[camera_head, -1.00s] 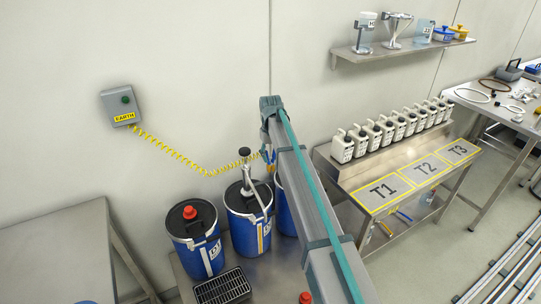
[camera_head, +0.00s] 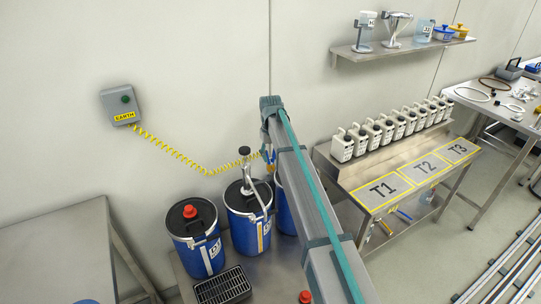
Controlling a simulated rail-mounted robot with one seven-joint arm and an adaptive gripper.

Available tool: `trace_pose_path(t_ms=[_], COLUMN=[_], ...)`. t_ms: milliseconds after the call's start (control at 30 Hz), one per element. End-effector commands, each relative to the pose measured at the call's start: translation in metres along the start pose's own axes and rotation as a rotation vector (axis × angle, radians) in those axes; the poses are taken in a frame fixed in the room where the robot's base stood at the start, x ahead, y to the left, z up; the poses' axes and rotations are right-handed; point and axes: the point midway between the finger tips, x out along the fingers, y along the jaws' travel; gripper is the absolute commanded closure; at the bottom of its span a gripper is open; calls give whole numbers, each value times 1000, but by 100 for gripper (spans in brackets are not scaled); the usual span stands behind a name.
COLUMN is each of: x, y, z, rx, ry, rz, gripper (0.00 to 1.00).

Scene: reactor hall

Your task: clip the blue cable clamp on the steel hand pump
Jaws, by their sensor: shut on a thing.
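The steel hand pump (camera_head: 246,180) stands upright on the middle blue drum (camera_head: 243,228), with a black knob on top and a spout bending down to the right. A coiled yellow cable (camera_head: 178,157) runs from the grey earth box (camera_head: 121,105) on the wall, past the pump's top, to the blue clamp (camera_head: 268,157). My gripper (camera_head: 270,166) is mostly hidden behind my arm, just right of the pump. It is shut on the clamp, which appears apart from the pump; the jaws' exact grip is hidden.
A blue drum with a red cap (camera_head: 196,238) stands left of the pump drum; another (camera_head: 284,208) is partly behind my arm. A black grate (camera_head: 222,286) lies in front. White canisters (camera_head: 385,130) line a bench at right.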

Motion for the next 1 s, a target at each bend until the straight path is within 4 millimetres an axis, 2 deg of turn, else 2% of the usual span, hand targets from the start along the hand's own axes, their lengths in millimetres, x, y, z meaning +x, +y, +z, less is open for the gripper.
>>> trace_pose_path(t_ms=[1000], x=[28], y=[0], z=[0], rx=[0], ry=[0], rz=[0], gripper=[74])
